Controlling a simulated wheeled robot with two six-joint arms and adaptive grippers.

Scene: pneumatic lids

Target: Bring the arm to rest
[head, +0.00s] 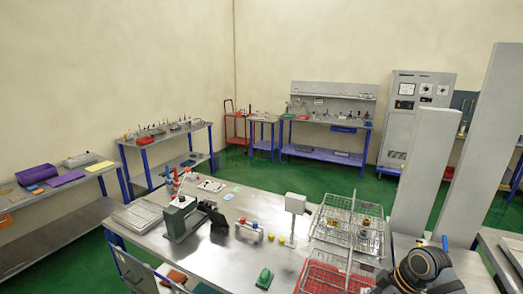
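Neither of my grippers shows in the head view. A dark rounded arm part with orange rings (425,263), which looks like a link of my own arm, is at the lower right corner, beside the wire baskets. Its hand end cannot be made out. The steel worktable (235,262) fills the lower middle. On it stand a grey-green machine (182,217), a small fixture with red and blue knobs (249,230) and a white box on a post (295,205).
A wire basket (345,228) and a red basket (322,278) crowd the worktable's right side. A green object (264,278) lies near its front. Tall grey panels (422,175) rise at the right. Side benches (165,137) line the walls; the green floor (235,168) between is open.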

